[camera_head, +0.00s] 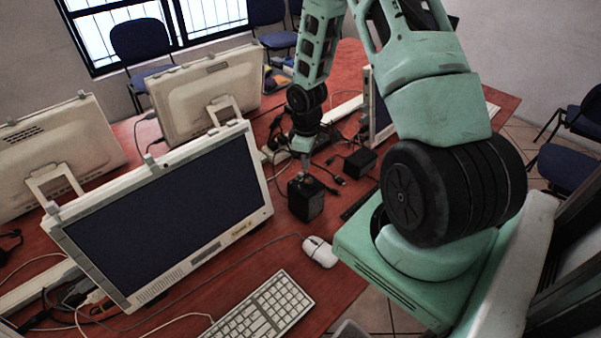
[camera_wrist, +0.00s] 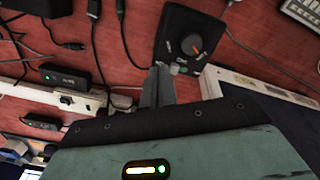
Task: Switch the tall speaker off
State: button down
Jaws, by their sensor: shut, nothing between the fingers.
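The tall speaker is probably the black box (camera_head: 306,203) standing on the red table right of the front monitor. In the wrist view its dark top face (camera_wrist: 182,22) carries a round knob (camera_wrist: 192,44) with an orange mark, and a small green patch near the fingertips. My gripper (camera_head: 304,170) points down at the box's top. In the wrist view the closed fingers (camera_wrist: 161,72) hold nothing and end beside the top's edge, near the knob. I cannot tell whether they touch it. The knob's setting is not clear.
Another black box (camera_head: 360,163) and loose cables lie behind. A power strip (camera_wrist: 60,98) and an adapter with a green light (camera_wrist: 66,79) show in the wrist view. The front monitor (camera_head: 165,215), mouse (camera_head: 319,251) and keyboard (camera_head: 262,309) are close by.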

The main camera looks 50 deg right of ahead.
aim_at(304, 174)
jog(key=shift+f+b, duration=0.7)
jog(key=shift+f, duration=0.4)
dwell(0.3)
jog(key=shift+r, duration=0.15)
jog(key=shift+a, duration=0.6)
dwell(0.4)
jog(key=shift+r, duration=0.15)
jog(key=shift+d+r+p, duration=0.15)
jog(key=shift+r+p, duration=1.3)
jog(key=shift+d+r+p, duration=0.1)
jog(key=shift+r+p, duration=1.3)
